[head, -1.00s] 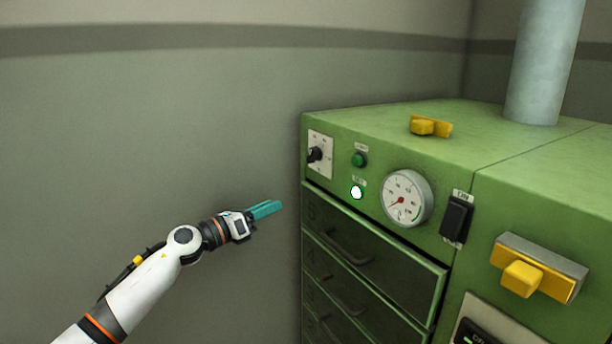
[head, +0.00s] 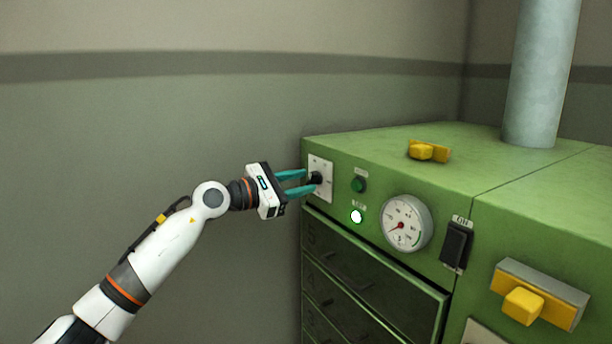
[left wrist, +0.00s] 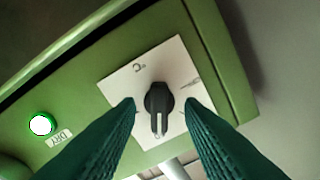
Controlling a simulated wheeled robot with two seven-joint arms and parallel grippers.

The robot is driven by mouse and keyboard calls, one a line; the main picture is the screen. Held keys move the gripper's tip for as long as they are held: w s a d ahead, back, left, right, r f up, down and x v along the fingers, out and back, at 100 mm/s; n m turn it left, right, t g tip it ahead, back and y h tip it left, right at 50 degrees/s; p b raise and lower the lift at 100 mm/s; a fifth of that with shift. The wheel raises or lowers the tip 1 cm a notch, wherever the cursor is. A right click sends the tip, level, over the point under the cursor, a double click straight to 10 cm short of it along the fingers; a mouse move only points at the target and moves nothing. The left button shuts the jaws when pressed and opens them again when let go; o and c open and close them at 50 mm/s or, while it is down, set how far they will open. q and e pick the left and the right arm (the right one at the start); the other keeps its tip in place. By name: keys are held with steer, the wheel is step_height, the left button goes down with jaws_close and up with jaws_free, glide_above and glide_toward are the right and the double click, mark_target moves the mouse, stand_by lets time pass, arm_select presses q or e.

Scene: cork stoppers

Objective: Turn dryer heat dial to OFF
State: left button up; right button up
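The heat dial is a black knob (head: 316,178) on a white plate (head: 321,193) at the left end of the green dryer's front. In the left wrist view the knob (left wrist: 158,100) sits on its plate (left wrist: 130,80), its light pointer line toward the bottom of the picture. The plate's markings are too small to read surely. My left gripper (head: 305,182) is open, its teal fingers pointing at the dial. In the left wrist view the fingertips (left wrist: 160,103) lie on either side of the knob, with gaps showing. My right gripper is not in view.
The green dryer (head: 400,160) carries a green button (head: 359,185), a lit white lamp (head: 356,216), a gauge (head: 406,222) and a black switch (head: 456,244). Drawers (head: 370,285) lie below. A yellow latch (head: 428,151) is on top. Free room lies left of the dryer.

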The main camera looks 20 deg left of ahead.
arm_select(q)
steer(key=shift+x, duration=0.95)
steer(key=shift+c, duration=0.2)
steer(key=c, duration=0.6)
steer(key=shift+c, duration=0.2)
